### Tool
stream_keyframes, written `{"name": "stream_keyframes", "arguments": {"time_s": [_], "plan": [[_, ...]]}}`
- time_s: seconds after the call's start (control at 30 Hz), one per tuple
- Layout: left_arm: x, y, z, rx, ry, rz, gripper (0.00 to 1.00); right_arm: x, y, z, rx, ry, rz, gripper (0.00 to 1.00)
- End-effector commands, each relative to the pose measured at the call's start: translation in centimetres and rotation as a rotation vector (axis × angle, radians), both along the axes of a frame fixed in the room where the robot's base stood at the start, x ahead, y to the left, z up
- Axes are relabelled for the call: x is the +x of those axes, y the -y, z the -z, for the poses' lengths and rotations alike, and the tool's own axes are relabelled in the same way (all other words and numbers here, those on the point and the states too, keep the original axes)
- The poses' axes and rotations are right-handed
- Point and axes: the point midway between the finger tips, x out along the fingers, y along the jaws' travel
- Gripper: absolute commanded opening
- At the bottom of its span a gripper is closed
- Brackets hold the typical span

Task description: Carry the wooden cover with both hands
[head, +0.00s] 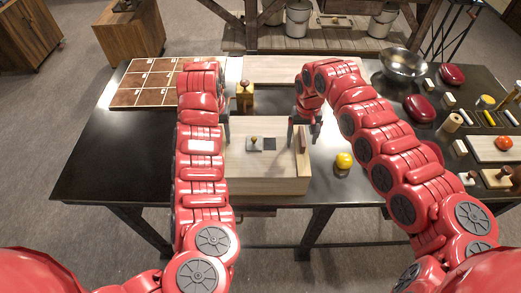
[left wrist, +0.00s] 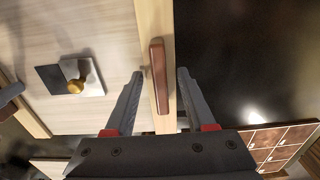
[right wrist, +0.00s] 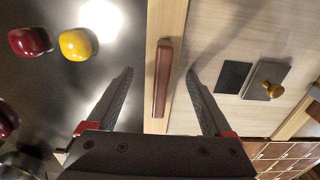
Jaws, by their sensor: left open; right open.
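The wooden cover (head: 270,170) is a pale box-like lid on the dark table, with a brown bar handle on each side. On its top are a small grey plate with a wooden knob (head: 254,143) and a dark square. My left gripper (left wrist: 160,74) is open, its fingers on either side of the left handle (left wrist: 158,82). My right gripper (right wrist: 160,72) is open, its fingers on either side of the right handle (right wrist: 161,85), which also shows in the head view (head: 303,139). I cannot tell whether any finger touches a handle. My left forearm hides the left handle in the head view.
The dark table (head: 110,165) holds a brown-squared tray (head: 150,77) at back left, an amber bottle (head: 245,96) behind the cover, and a yellow fruit (head: 344,161) right of it. A metal bowl (head: 403,66) and several foods crowd the right. The left front is clear.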

Motion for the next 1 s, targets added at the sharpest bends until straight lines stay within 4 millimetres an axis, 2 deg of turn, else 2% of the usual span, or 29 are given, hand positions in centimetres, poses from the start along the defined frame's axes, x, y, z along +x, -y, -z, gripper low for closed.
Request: {"name": "stream_keyframes", "arguments": {"time_s": [0.17, 0.47, 0.63, 1.0], "plan": [[-0.01, -0.01, -0.01, 0.000, 0.000, 0.000, 0.53, -0.01, -0.02, -0.01, 0.000, 0.000, 0.000, 0.83], [-0.02, -0.01, 0.00, 0.000, -0.001, 0.000, 0.00, -0.02, -0.01, -0.02, 0.000, -0.001, 0.000, 0.29], [-0.02, -0.01, 0.01, 0.000, -0.001, 0.000, 0.00, -0.03, 0.00, -0.02, 0.000, -0.001, 0.000, 0.00], [-0.03, -0.03, 0.02, 0.001, -0.002, 0.000, 0.00, -0.03, 0.02, -0.02, 0.000, -0.001, 0.000, 0.00]]}}
